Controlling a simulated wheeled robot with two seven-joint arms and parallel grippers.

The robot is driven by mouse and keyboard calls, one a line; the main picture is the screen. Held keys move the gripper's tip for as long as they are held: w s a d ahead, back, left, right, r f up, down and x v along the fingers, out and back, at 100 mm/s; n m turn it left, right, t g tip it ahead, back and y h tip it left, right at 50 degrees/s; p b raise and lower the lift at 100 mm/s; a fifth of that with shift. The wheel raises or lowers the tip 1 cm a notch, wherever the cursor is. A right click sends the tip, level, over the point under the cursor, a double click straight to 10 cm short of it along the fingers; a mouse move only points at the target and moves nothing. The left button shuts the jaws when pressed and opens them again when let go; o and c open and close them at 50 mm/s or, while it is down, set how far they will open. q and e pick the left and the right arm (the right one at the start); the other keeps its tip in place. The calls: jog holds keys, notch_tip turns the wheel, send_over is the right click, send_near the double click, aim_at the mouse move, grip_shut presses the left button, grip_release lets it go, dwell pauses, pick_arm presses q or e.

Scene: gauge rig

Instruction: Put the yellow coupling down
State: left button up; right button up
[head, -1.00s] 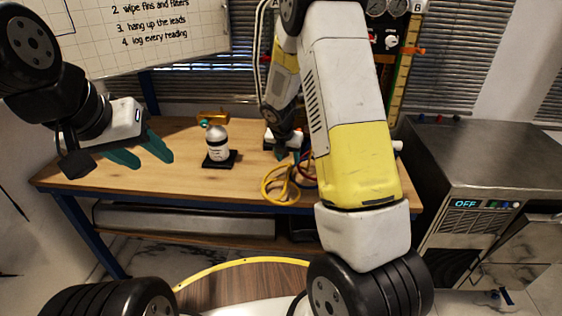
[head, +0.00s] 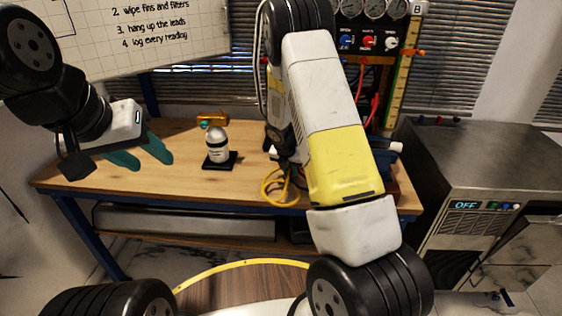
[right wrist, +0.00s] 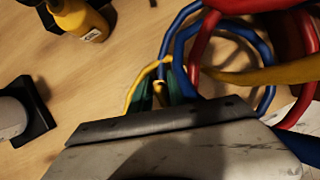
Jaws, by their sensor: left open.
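My right gripper (right wrist: 162,97) shows two teal fingers low over the table in the right wrist view. A piece of the yellow hose (right wrist: 158,89), perhaps the yellow coupling end, shows between the fingers. I cannot tell whether they grip it or are parted around it. In the head view my right arm hides most of this gripper, and the yellow hose (head: 266,188) hangs in a loop near the table's front edge. My left gripper (head: 142,154) is open and empty, above the left part of the table.
Blue (right wrist: 172,35) and red (right wrist: 198,45) hoses curl close around my right gripper. The gauge panel (head: 372,42) is behind my right arm. The wooden table (head: 120,178) is clear at left.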

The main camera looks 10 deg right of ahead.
grip_shut()
jog(key=shift+r, duration=0.15)
